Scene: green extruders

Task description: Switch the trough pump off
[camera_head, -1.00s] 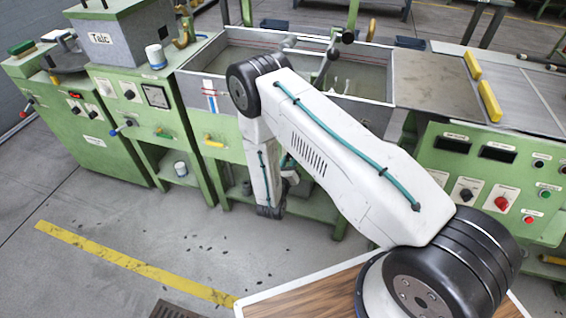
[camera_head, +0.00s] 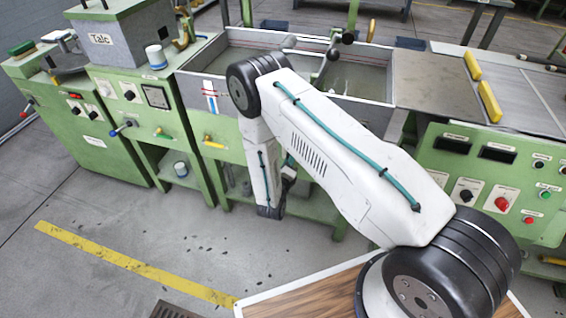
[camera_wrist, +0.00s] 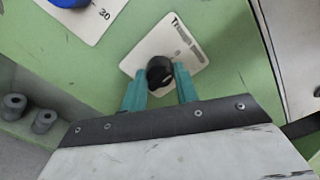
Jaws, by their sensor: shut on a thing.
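In the wrist view a black rotary knob (camera_wrist: 159,71) sits on a white plate (camera_wrist: 146,50) on a green panel. I cannot tell exactly which mark the knob points at. In the head view my own arm hides the gripper and this knob. The grey-walled trough (camera_head: 372,83) stands behind my arm.
A control panel with a red knob (camera_head: 501,203) is at the right of the head view. Floor at front left is clear.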

